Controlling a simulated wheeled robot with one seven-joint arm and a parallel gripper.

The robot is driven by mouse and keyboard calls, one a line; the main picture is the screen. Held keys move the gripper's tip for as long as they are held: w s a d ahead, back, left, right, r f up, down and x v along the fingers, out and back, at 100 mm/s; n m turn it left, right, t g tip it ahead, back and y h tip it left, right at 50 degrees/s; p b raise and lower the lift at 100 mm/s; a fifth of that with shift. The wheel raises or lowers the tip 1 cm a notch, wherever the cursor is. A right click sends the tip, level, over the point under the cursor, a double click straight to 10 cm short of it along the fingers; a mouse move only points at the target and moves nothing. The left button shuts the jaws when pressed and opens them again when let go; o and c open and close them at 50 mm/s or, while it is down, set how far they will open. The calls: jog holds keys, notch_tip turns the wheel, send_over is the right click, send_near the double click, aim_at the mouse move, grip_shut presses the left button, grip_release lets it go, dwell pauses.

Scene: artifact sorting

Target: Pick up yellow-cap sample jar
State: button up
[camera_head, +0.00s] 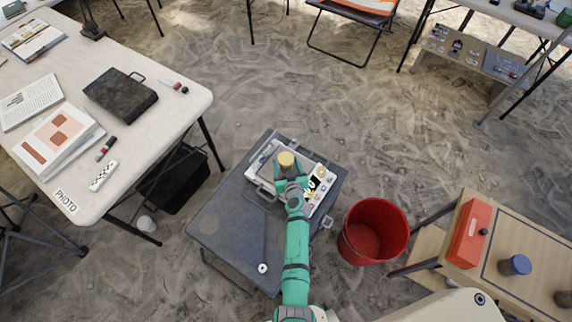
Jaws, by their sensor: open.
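The yellow-cap sample jar (286,159) stands upright at the upper left part of a light case or tray (256,175) on the dark grey table. Only its round yellow cap shows clearly; its body is mostly hidden. My green arm reaches up from the bottom of the picture. My gripper (287,171) is open right at the near side of the jar, with its fingers low beside it. I cannot tell whether the fingers touch the jar.
Small items lie on the case's right side. A red bucket (373,231) stands right of the dark table (225,234). A wooden table (510,244) with a red box (468,235) and a blue-capped jar (514,265) is at right. A white table (190,95) is at left.

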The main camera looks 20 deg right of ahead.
jog(key=c, duration=1.2)
jog(key=shift+c, duration=0.7)
jog(key=shift+r, duration=0.2)
